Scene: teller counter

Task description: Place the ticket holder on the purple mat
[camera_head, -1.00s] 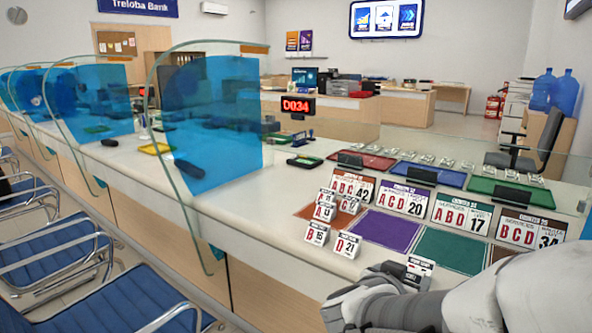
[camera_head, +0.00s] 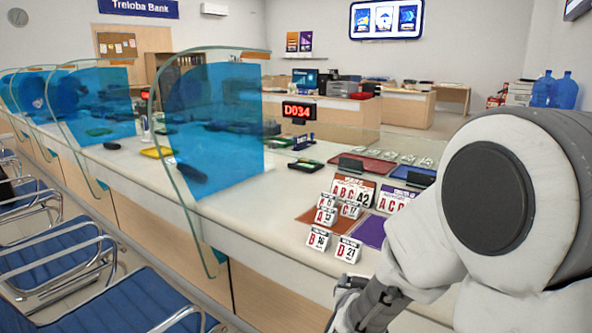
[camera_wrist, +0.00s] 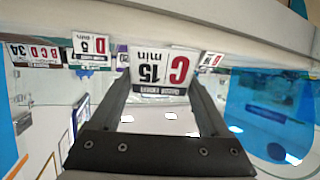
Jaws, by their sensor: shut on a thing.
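A white ticket holder marked C 15 min (camera_wrist: 160,72) is between the fingers of my gripper (camera_wrist: 160,92) in the wrist view, and the gripper is shut on it. Its print appears upside down there. In the head view my gripper (camera_head: 347,288) is at the counter's front edge, below the small holders, and the held one cannot be made out. The purple mat (camera_head: 372,231) lies on the counter, partly hidden by my arm. Several similar holders, such as B 16 (camera_head: 318,238) and D 21 (camera_head: 348,249), stand left of and in front of it.
A brown mat (camera_head: 312,220) adjoins the purple one on the left. A glass and blue screen (camera_head: 210,130) stands left.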

